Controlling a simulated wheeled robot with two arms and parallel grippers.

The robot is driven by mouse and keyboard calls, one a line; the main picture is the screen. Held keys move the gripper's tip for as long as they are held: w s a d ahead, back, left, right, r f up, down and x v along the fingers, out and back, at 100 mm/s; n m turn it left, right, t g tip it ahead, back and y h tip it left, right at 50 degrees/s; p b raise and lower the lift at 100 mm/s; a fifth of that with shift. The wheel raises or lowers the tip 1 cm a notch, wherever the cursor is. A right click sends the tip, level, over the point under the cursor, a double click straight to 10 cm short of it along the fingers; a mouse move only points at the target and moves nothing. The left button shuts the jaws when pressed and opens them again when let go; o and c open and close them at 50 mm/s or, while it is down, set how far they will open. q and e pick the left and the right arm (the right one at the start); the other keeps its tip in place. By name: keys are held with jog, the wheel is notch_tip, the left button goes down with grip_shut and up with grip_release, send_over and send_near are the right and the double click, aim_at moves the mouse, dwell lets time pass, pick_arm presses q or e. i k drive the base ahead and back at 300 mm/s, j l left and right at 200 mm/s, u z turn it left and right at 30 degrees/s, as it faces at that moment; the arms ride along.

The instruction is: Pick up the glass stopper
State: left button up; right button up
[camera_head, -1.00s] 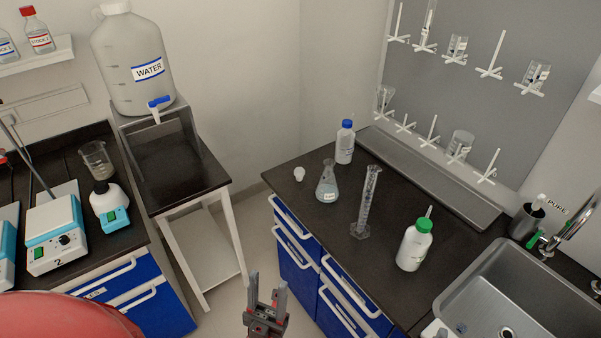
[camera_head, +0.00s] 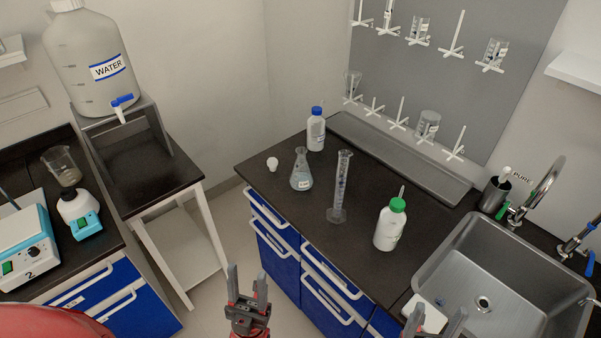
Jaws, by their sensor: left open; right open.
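A small whitish rounded piece (camera_head: 272,164), which looks like the glass stopper, lies on the dark bench top near its back left edge. An Erlenmeyer flask (camera_head: 301,172) with pale liquid stands to its right. My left gripper (camera_head: 247,275) is open and empty, in front of the blue drawers and well below the stopper in the picture. My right gripper (camera_head: 435,318) is at the bottom edge, partly cut off, with its fingers apart near the sink's front left corner. Neither gripper touches the stopper.
A graduated cylinder (camera_head: 341,188), a green-capped bottle (camera_head: 389,228) and a blue-capped bottle (camera_head: 316,132) stand on the same bench. A sink (camera_head: 454,257) is at the right. A water jug (camera_head: 95,62) stands on a side table at the left.

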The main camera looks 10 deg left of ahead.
aim_at(272, 162)
jog(key=i+j+u, duration=0.25)
jog(key=i+j, duration=0.3)
jog(key=i+j+u, duration=0.3)
jog(key=i+j, duration=0.3)
